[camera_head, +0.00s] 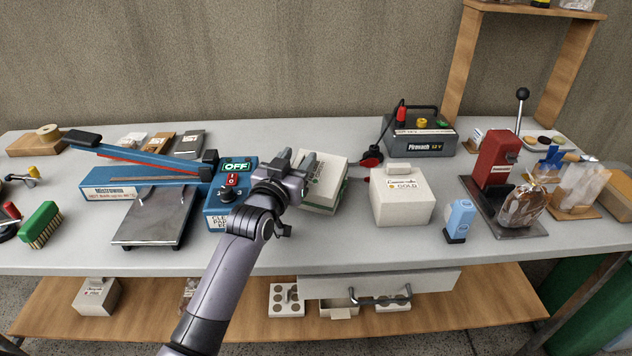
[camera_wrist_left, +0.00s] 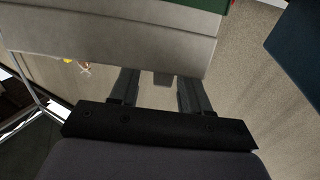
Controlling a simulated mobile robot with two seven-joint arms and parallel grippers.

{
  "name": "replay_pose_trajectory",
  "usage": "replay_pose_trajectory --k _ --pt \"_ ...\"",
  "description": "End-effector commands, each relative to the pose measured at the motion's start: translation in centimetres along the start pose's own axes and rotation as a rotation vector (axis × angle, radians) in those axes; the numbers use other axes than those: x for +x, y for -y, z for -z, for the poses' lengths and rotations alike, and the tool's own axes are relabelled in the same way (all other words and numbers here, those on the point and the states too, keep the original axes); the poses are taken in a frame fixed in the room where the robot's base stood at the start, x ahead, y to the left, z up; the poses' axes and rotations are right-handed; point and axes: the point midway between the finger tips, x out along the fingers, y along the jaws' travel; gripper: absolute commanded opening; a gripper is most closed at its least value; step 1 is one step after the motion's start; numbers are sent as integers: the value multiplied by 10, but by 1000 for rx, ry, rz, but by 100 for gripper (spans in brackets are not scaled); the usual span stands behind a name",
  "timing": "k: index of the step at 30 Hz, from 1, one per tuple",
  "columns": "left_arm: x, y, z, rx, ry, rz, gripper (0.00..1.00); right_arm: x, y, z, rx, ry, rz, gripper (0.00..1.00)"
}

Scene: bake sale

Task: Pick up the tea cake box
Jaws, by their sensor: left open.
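A pale box with green lettering (camera_head: 327,190), which looks like the tea cake box, stands on the grey table right of the blue sealer. Its label is too small to read surely. My left gripper (camera_head: 298,164) is open at its left side and hides part of it. In the left wrist view a pale box with a green edge (camera_wrist_left: 120,35) fills the top, and the open fingers (camera_wrist_left: 158,90) point towards its near edge. I cannot tell whether they touch it. My right gripper is not in view.
A cream box marked GOLD (camera_head: 402,205) stands to the right, with a black battery unit (camera_head: 420,146) behind. The blue sealer (camera_head: 140,183) and a metal scale plate (camera_head: 152,220) lie left. A red press (camera_head: 494,158) stands far right. The front table edge is mostly clear.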

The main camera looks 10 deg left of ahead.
Motion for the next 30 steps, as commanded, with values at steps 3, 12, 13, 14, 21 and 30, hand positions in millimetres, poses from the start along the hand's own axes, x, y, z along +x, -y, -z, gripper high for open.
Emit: replay_pose_trajectory --k 3,12,13,14,21,30 --pt "2 0 0 -1 0 0 47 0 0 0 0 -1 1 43" --pt "2 0 0 -1 0 0 8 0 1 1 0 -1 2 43" --pt "2 0 0 -1 0 0 0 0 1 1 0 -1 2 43" --pt "2 0 0 -1 0 0 0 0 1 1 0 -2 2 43" --pt "2 0 2 -1 -4 0 0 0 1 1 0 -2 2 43" --pt "3 0 23 -2 -8 0 0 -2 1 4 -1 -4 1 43"
